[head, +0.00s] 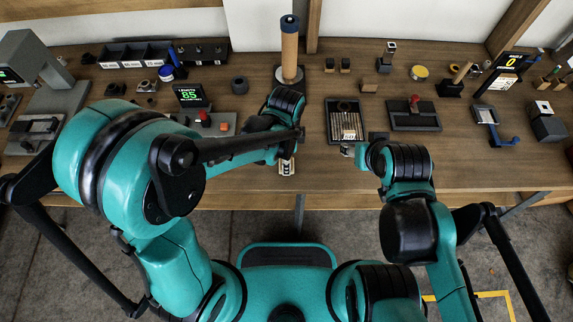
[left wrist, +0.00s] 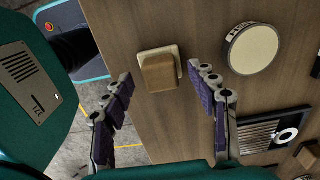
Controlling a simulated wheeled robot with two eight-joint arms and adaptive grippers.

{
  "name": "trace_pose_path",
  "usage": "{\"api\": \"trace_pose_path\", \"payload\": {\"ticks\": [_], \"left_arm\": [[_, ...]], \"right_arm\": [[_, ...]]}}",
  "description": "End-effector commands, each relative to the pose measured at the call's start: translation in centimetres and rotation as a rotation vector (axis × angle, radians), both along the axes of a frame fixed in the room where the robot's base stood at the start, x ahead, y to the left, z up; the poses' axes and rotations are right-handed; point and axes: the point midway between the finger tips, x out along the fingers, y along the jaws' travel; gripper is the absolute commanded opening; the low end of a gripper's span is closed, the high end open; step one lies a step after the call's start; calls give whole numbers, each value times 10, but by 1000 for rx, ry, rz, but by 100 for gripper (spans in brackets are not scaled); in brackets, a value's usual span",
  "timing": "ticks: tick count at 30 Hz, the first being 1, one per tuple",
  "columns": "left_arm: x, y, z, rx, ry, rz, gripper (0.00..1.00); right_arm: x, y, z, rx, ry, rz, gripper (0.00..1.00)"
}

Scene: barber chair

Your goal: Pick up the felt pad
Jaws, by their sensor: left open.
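What looks like the felt pad is a small brown block on a cream square base (left wrist: 160,70), lying on the table near its front edge in the left wrist view. In the head view it shows partly below my left arm (head: 287,168). My left gripper (left wrist: 160,74) is open, with its purple-padded fingers apart and the pad beyond and between the tips; nothing is held. In the head view the left gripper (head: 289,146) is mostly hidden by its own arm. My right gripper (head: 347,151) is small and partly hidden, just in front of the slatted tray.
The dark slatted tray (head: 334,133) stands right of my left gripper. A cream-topped disc (left wrist: 252,48) lies beyond the pad. A tall cork-coloured column (head: 289,52) stands behind. A box with a red button (head: 222,124) is at left. The table front is mostly clear.

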Motion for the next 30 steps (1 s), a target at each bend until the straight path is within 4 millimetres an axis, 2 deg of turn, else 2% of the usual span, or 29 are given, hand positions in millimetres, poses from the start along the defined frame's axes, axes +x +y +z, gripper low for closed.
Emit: {"api": "trace_pose_path", "payload": {"ticks": [1,3,10,16,26,30], "left_arm": [[0,0,-12,0,0,0,59],[1,0,-18,-1,0,0,59],[0,0,-18,-1,0,1,59],[0,0,-18,-1,0,1,6],[1,-1,-16,-1,-1,1,5],[2,-3,-6,-1,-1,3,5]], "right_arm": [[0,0,-8,0,0,0,51],[0,0,-10,0,0,0,51],[0,0,-8,0,0,0,51],[0,0,-8,0,0,0,51],[0,0,-7,0,0,0,51],[0,0,1,0,0,0,51]]}}
